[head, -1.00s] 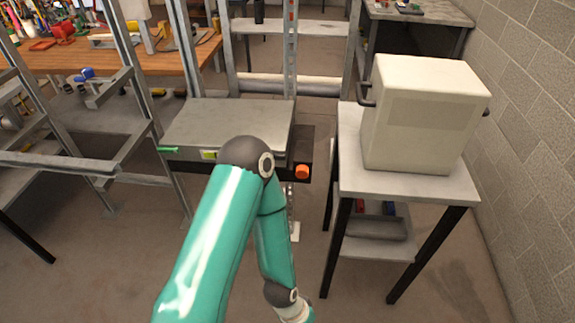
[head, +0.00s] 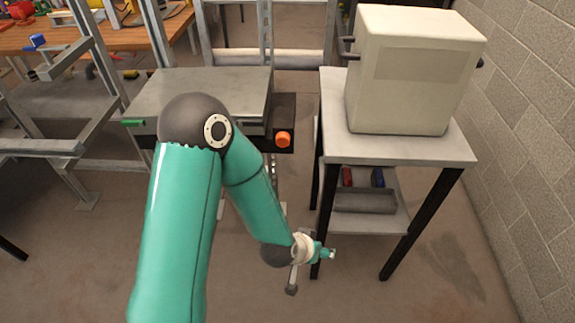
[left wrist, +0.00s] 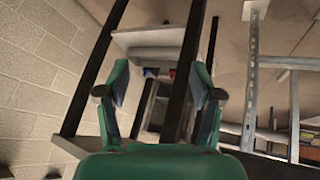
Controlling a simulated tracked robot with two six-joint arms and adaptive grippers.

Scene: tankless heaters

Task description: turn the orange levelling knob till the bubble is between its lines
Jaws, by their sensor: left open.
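The orange levelling knob (head: 283,139) is on the front right of the dark frame under a grey flat plate (head: 200,97). The bubble vial is hidden behind my left arm in the head view. My left gripper (head: 331,253) is low, below and right of the knob, near the front leg of the side table, and apart from the knob. In the left wrist view the left gripper (left wrist: 161,97) is open and empty, with a dark table leg showing beyond its fingers. The knob cannot be made out there. My right gripper is not in view.
A side table (head: 395,150) with black legs carries a large cream box (head: 412,70); its lower shelf holds a grey tray (head: 365,203). A block wall (head: 530,130) is at right. Metal frames (head: 85,110) stand at left. The floor in front is open.

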